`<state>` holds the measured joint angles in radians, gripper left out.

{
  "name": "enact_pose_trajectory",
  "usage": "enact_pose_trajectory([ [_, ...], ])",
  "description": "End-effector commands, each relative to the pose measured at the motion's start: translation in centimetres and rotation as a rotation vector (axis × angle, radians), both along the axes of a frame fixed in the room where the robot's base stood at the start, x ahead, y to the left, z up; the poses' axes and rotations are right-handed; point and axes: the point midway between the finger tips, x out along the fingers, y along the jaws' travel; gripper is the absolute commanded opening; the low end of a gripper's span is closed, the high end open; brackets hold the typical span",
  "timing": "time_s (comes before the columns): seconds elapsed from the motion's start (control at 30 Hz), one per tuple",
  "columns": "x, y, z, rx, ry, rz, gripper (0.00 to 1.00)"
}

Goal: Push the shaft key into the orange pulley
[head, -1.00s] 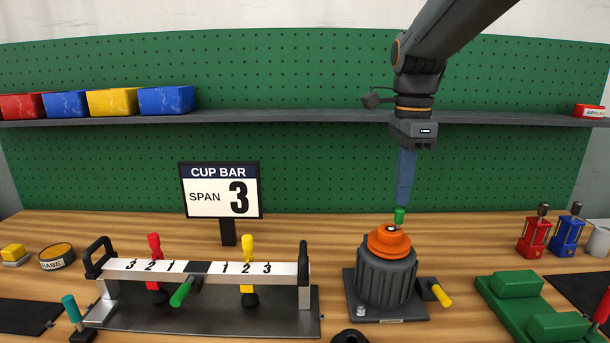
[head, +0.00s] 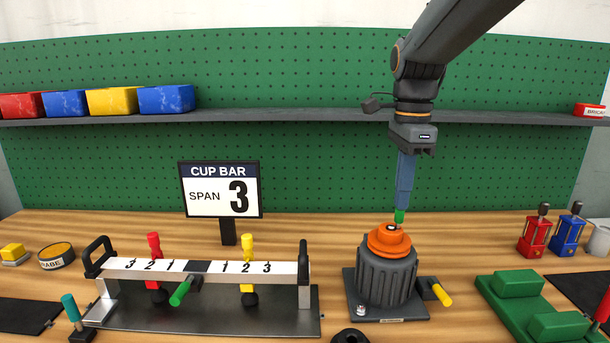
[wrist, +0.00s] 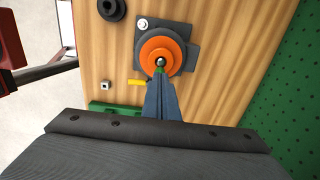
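The orange pulley (head: 388,242) sits on top of a dark ribbed motor-like housing (head: 386,278), with a small shaft end at its centre. My gripper (head: 402,210) points straight down, its blue fingers shut on a small green piece, which looks like the shaft key (head: 399,217). The key's lower end is at the pulley's hub, by the shaft; I cannot tell how far in it sits. In the wrist view the fingers reach the centre of the pulley (wrist: 152,54), and a little green of the key (wrist: 160,70) shows at their tips.
A yellow-handled part (head: 440,294) sticks out right of the housing. A cup bar (head: 210,268) with a "SPAN 3" sign (head: 220,190) stands left. A green block fixture (head: 515,290) lies right, and a shelf (head: 300,115) runs behind my arm.

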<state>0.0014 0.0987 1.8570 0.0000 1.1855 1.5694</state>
Motion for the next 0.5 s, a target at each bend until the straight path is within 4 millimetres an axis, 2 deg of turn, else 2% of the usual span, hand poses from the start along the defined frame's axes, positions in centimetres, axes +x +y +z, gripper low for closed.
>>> enact_pose_trajectory([
  [0.5, -0.1, 0.0, 1.9, 0.000, 0.001, 0.000, 0.00],
])
